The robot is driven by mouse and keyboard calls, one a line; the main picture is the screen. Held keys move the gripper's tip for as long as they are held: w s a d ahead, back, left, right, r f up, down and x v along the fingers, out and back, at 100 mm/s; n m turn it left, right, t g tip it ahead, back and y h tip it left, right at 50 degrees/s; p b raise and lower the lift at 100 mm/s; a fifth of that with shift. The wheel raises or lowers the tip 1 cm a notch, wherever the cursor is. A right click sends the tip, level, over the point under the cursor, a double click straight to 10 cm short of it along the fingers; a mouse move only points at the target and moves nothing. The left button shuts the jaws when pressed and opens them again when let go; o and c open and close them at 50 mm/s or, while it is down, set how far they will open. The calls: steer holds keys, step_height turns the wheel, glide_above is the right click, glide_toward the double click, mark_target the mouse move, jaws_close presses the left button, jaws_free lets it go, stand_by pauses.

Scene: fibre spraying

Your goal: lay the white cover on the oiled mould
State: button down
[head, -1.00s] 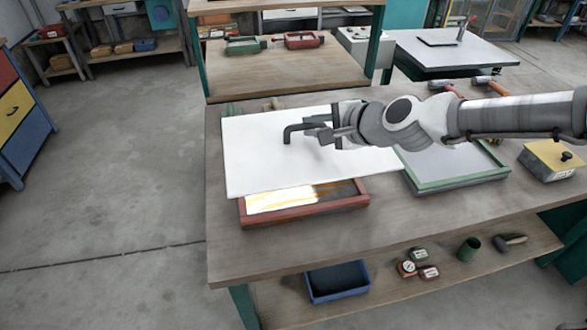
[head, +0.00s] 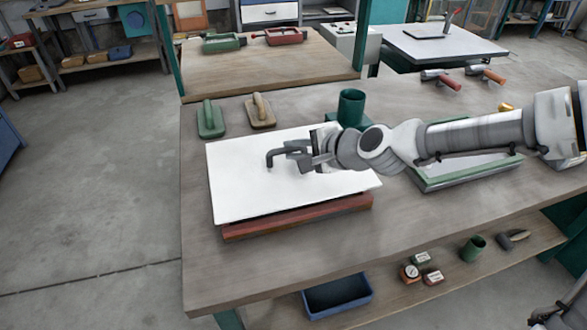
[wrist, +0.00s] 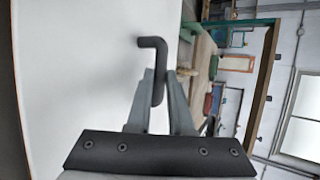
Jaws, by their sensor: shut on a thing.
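The white cover (head: 240,185) is a flat panel with a dark bent handle (head: 272,158). My gripper (head: 290,156) is shut on this handle, which also shows between the fingers in the wrist view (wrist: 157,70). The cover lies over the mould with the red frame (head: 300,218). Only the frame's front side shows below the cover's front edge; the inside of the mould is hidden. The cover looks close above the frame or on it; I cannot tell whether they touch. In the wrist view the cover's white face (wrist: 80,80) fills the left.
A green-framed mould (head: 470,180) lies to the right on the same bench. Behind the cover stand a green float (head: 210,118), a tan float (head: 260,110) and a green cup (head: 350,107). The bench front is clear. A blue bin (head: 338,293) sits on the lower shelf.

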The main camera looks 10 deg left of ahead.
mark_target(288, 163)
steer(key=shift+f+b, duration=0.65)
steer(key=shift+f, duration=1.2)
steer(key=shift+f, duration=0.15)
steer(key=c, duration=0.8)
jaws_free()
steer(key=shift+s+d+r, duration=0.2)
steer(key=shift+d+r, duration=0.15)
steer(key=shift+r, duration=0.1)
steer(key=p+v, duration=0.5)
steer(key=v, duration=0.6)
steer(key=shift+f, duration=0.1)
